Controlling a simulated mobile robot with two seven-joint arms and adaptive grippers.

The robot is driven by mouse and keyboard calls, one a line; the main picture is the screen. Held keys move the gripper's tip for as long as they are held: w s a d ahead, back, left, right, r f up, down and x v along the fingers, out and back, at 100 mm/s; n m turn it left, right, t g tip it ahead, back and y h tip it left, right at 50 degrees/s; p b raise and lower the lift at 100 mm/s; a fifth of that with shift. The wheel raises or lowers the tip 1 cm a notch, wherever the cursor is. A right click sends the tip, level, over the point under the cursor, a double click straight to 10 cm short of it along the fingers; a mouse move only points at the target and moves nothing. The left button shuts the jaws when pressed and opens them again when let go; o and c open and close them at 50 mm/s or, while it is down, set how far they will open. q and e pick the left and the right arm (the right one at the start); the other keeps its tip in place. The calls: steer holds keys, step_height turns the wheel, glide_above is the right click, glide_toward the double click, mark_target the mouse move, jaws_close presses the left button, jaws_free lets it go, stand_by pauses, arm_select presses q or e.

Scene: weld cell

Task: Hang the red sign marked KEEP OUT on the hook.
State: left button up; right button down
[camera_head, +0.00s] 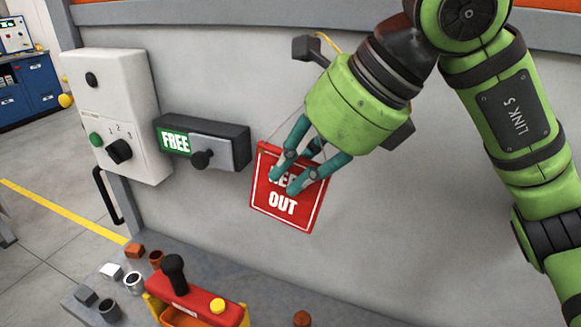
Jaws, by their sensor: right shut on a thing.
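The red sign (283,206) with white lettering hangs tilted in front of the grey panel wall, left of my right wrist. "OUT" reads clearly, and the fingers partly cover the word above it. My right gripper (292,184) is shut on the sign, its teal fingers over the upper middle of the face. A thin cord runs up from the sign's top and passes behind the gripper. I cannot make out the hook; the gripper and arm cover part of the wall above the sign. My left gripper is not in view.
A black box with a green FREE slider (176,140) is on the wall just left of the sign. A white switch box (117,115) is further left. Below, a bench holds a red-topped caddy (200,302) and several small cups and blocks.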

steer(key=w+d+f, duration=0.2)
steer(key=w, duration=0.3)
steer(key=shift+w+f, duration=0.15)
steer(key=shift+f, duration=0.25)
stand_by(0.6)
steer(key=shift+w+d, duration=0.15)
steer(key=shift+d, duration=0.1)
steer(key=shift+r, duration=0.15)
